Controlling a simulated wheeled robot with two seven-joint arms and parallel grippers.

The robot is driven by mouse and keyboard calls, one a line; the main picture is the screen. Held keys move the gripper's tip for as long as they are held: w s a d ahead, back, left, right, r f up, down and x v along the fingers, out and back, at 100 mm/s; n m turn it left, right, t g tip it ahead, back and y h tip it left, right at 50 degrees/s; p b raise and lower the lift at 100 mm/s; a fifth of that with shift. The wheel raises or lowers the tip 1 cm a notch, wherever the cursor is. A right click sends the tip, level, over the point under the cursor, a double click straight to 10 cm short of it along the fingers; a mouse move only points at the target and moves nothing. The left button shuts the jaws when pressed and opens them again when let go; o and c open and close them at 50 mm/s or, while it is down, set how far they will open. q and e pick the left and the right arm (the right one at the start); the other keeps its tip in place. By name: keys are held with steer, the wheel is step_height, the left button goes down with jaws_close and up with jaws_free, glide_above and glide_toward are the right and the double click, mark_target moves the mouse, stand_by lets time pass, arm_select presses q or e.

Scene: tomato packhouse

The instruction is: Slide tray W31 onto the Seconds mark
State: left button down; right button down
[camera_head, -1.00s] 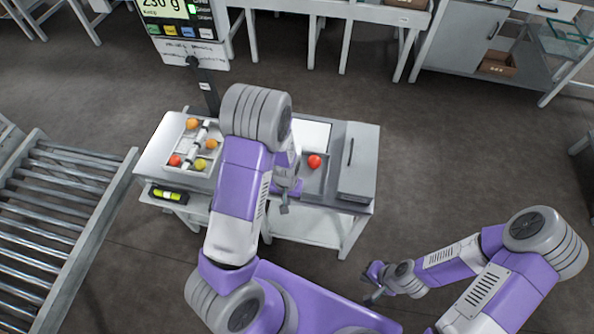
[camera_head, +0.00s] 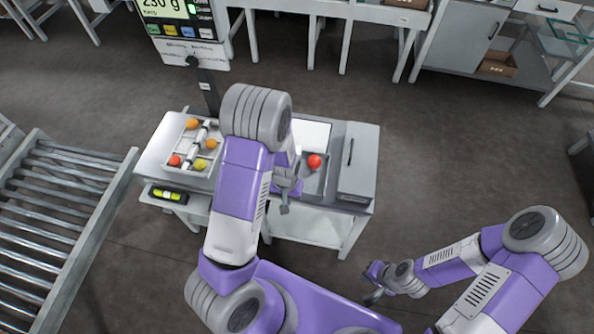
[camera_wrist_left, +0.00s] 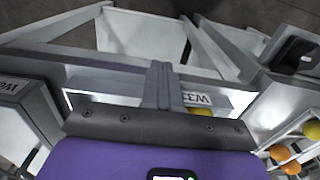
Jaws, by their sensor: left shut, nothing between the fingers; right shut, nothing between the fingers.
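Tray W31 shows in the left wrist view as a pale wall with the label W31 (camera_wrist_left: 196,99), a yellow tomato (camera_wrist_left: 200,111) partly showing by it. In the head view, a shallow grey tray (camera_head: 317,186) with a red tomato (camera_head: 315,161) seems to be the same tray, its left part hidden by my left arm. My left gripper (camera_wrist_left: 160,85) is shut and empty, fingertips close to the tray wall; I cannot tell if they touch. It also shows in the head view (camera_head: 285,207). My right gripper (camera_head: 372,297) is shut, away from the table. I cannot read a Seconds mark.
A divided tray (camera_head: 187,118) with several tomatoes stands at the left. A grey box (camera_head: 358,178) with a dark handle stands right of the tray. A plain white patch (camera_head: 313,133) lies behind the tray. A scale display (camera_head: 175,12) stands behind; a roller conveyor (camera_head: 60,200) runs at left.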

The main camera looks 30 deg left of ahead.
mark_target(299, 149)
arm_select(q)
steer(key=shift+w, duration=0.1)
stand_by(0.3)
steer(key=shift+w+a+b, duration=0.25)
steer(key=shift+w+a, duration=0.15)
steer(key=shift+w, duration=1.15)
steer(key=shift+w+a+b, duration=0.25)
steer(key=shift+w+a, duration=0.15)
steer(key=shift+w, duration=1.2)
steer(key=shift+w+a+b, duration=0.25)
steer(key=shift+w+a, duration=0.15)
steer(key=shift+w, duration=1.15)
steer(key=shift+w+a+b, duration=0.15)
steer(key=shift+w+a, duration=0.05)
steer(key=shift+w, duration=0.55)
steer(key=shift+w+a+b, duration=0.15)
steer(key=shift+w, duration=0.55)
steer(key=shift+w+a+b, duration=0.15)
steer(key=shift+w+a, duration=0.05)
steer(key=shift+w, duration=0.55)
